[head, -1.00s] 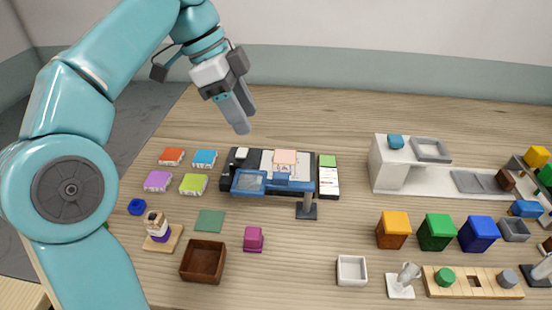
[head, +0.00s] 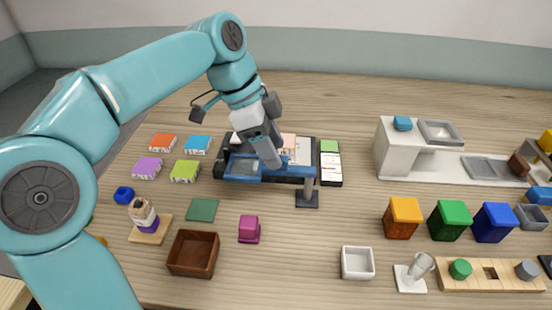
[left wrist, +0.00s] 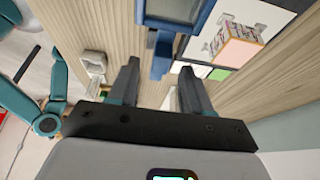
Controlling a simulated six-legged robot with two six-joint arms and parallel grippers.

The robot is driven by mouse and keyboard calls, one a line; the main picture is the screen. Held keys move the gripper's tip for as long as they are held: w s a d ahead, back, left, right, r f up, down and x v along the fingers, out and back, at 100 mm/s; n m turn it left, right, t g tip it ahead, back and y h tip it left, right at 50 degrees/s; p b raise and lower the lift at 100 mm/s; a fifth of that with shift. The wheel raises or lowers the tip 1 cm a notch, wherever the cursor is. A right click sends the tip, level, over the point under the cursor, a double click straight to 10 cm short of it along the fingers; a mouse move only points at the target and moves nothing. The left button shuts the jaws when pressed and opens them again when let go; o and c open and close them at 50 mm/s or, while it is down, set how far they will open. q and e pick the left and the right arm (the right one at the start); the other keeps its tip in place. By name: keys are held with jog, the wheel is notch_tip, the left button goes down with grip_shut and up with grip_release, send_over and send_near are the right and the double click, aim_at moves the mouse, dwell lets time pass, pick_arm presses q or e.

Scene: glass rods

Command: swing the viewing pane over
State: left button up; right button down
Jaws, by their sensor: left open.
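The viewing pane (head: 243,167) is a blue-framed window on a blue arm that runs right to a dark post (head: 308,194). The pane lies over the left front of a black tray (head: 220,165). My left gripper (head: 271,160) is over the blue arm, just right of the pane, pointing down. In the left wrist view the jaws (left wrist: 160,84) are apart and empty, with the blue arm (left wrist: 161,55) ahead of the gap and the pane frame (left wrist: 205,16) at the top edge. Whether the fingers touch the arm cannot be told. My right gripper does not show.
A pink-topped block (head: 288,140) sits in the tray behind the arm. A white card with a green patch (head: 329,147) is to the right. Colored packs (head: 185,171) lie left. A brown box (head: 193,254) and magenta block (head: 249,229) stand in front.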

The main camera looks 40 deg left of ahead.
pick_arm(q)
jog(key=shift+x, duration=1.1)
jog(key=shift+w, duration=0.1)
jog(key=shift+c, duration=0.3)
grip_shut()
